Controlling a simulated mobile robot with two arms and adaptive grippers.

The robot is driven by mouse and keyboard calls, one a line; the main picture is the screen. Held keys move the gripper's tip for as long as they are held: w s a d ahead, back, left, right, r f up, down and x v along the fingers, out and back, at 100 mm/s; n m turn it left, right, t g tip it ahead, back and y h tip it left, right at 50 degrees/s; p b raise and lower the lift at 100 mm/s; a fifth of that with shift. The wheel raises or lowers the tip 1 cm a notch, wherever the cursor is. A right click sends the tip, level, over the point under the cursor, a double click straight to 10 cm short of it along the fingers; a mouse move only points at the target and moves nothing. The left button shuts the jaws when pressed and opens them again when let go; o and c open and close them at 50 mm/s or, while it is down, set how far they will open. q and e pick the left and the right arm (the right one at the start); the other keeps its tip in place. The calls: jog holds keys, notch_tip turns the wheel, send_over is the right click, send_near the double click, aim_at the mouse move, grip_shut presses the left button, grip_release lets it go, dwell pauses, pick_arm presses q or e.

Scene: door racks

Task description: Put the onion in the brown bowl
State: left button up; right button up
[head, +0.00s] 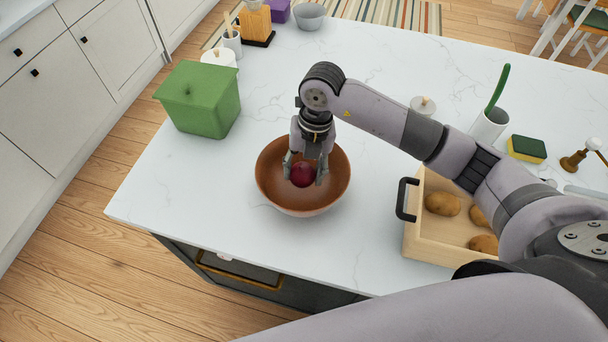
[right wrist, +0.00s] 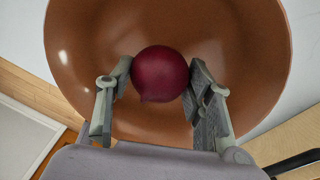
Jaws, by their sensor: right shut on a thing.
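The red-purple onion (head: 302,174) is between the fingers of my right gripper (head: 306,175), which is shut on it. The brown bowl (head: 334,186) stands on the white counter near its front edge. In the head view the onion and fingertips overlap the inside of the bowl. In the right wrist view the onion (right wrist: 160,74) sits between the two fingers (right wrist: 162,85), with the bowl's inner wall (right wrist: 80,40) all round behind it. I cannot tell whether the onion touches the bowl's bottom. My left gripper is not in view.
A green bin (head: 200,100) stands left of the bowl. A wooden crate (head: 425,246) with a black handle and several potatoes (head: 442,204) is at the right, under my right arm. A white lidded jar (head: 423,106) stands behind the arm. The counter (head: 200,210) left of the bowl is clear.

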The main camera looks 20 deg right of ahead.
aim_at(304, 180)
notch_tip(304, 180, down, 4)
jog(key=shift+r+p, duration=0.25)
jog(key=shift+p, duration=0.1)
jog(key=shift+f, duration=0.15)
jog(key=o, duration=0.7)
jog(key=shift+f, duration=0.15)
jog(key=o, duration=0.5)
